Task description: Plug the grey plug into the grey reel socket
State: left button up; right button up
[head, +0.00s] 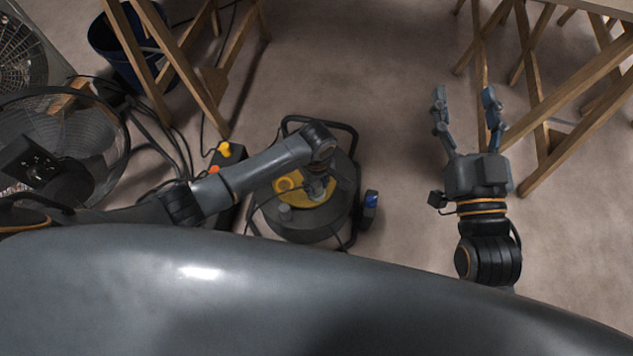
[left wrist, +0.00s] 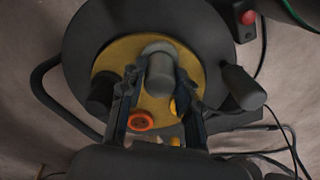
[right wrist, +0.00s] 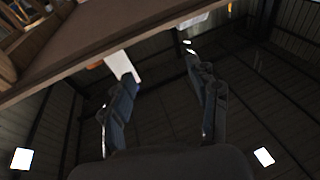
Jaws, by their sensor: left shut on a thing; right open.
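The cable reel (head: 335,225) stands on the floor below my left arm. Its yellow face (head: 318,212) also shows in the left wrist view (left wrist: 118,58). My left gripper (left wrist: 160,85) is over this face and shut on the grey plug (left wrist: 161,72), a stubby cylinder between its fingers. A lighter grey rim (left wrist: 155,47), perhaps the grey socket, shows at the plug's far end; I cannot tell whether the plug is inside it. An orange ring (left wrist: 140,120) and a dark round part (left wrist: 102,90) are on the face nearby. My right gripper (head: 464,95) is open and empty, away from the reel.
A dark box (head: 228,158) with orange and yellow parts lies left of the reel. A caged fan (head: 98,150) and loose cables are further left. Wooden trestles (head: 530,70) stand at the upper right. A blue-ended connector (head: 371,199) is beside the reel. Floor beyond the reel is clear.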

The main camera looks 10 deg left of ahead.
jog(key=shift+f, duration=0.15)
jog(key=shift+w+d+f+g, duration=0.1)
jog(key=shift+w+f+g, duration=0.05)
jog(key=shift+f+g, duration=0.35)
jog(key=shift+f, duration=0.1)
dwell(0.6)
pick_arm(q)
jog(key=shift+p, duration=0.6)
pick_arm(e)
jog(key=shift+s+d+f+g+h, duration=0.1)
jog(key=shift+d+f+g+h, duration=0.1)
jog(key=shift+f+g, duration=0.35)
jog(key=shift+s+d+f+g+h, duration=0.1)
jog(key=shift+f+g+h, duration=0.15)
jog(key=shift+f, duration=0.65)
jog(key=shift+d+f+g+h, duration=0.15)
jog(key=shift+f+g, duration=0.25)
jog(key=shift+f, duration=0.3)
pick_arm(q)
jog(key=shift+f, duration=0.1)
pick_arm(e)
jog(key=shift+a+r, duration=0.1)
jog(key=shift+r, duration=0.05)
pick_arm(q)
jog(key=shift+f, duration=0.3)
pick_arm(e)
jog(key=shift+w+a+r+t, duration=0.2)
jog(key=shift+r+t, duration=0.3)
jog(key=shift+r, duration=0.25)
